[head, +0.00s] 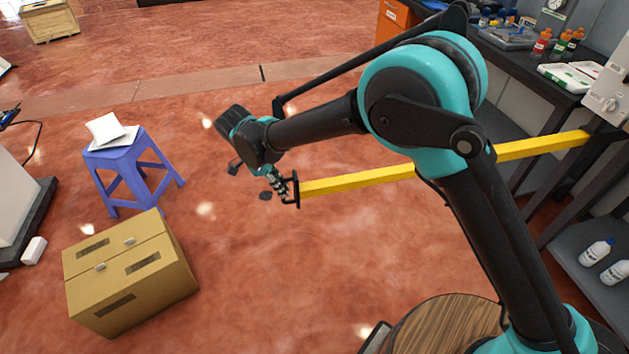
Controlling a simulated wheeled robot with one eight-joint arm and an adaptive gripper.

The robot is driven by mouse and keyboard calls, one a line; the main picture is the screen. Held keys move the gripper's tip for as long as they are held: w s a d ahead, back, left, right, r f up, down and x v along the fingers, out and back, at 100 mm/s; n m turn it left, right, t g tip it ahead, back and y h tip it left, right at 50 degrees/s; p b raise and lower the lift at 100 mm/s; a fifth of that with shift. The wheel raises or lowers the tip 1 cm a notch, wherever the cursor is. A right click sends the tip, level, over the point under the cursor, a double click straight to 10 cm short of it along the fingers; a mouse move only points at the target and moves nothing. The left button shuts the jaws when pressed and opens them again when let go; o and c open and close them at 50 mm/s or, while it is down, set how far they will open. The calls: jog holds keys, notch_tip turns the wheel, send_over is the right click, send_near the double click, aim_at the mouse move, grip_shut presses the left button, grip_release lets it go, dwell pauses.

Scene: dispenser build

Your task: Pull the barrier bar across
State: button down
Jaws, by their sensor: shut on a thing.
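The yellow barrier bar (360,181) runs level across the middle of the head view, above the floor. Its right end meets a dark bracket by the bench, and my arm hides a short stretch of it. A black handle (297,190) stands at its left end. My gripper (283,189) is at that handle, shut on it. The fingers are small in the view, so their exact hold is hard to see.
A cardboard box (130,270) and a blue stool (130,170) with white items stand at the left. A workbench (530,65) with bottles lines the right. A round wooden top (445,325) is at the front. Red floor lies open beyond the bar.

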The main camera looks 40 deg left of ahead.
jog(key=s+a, duration=0.5)
jog(key=s, duration=0.2)
jog(key=shift+s+a, duration=0.3)
jog(key=shift+s, duration=0.1)
jog(key=c, duration=1.6)
grip_release()
jog(key=shift+o, duration=0.2)
jog(key=v, duration=1.2)
jog(key=shift+w, duration=0.1)
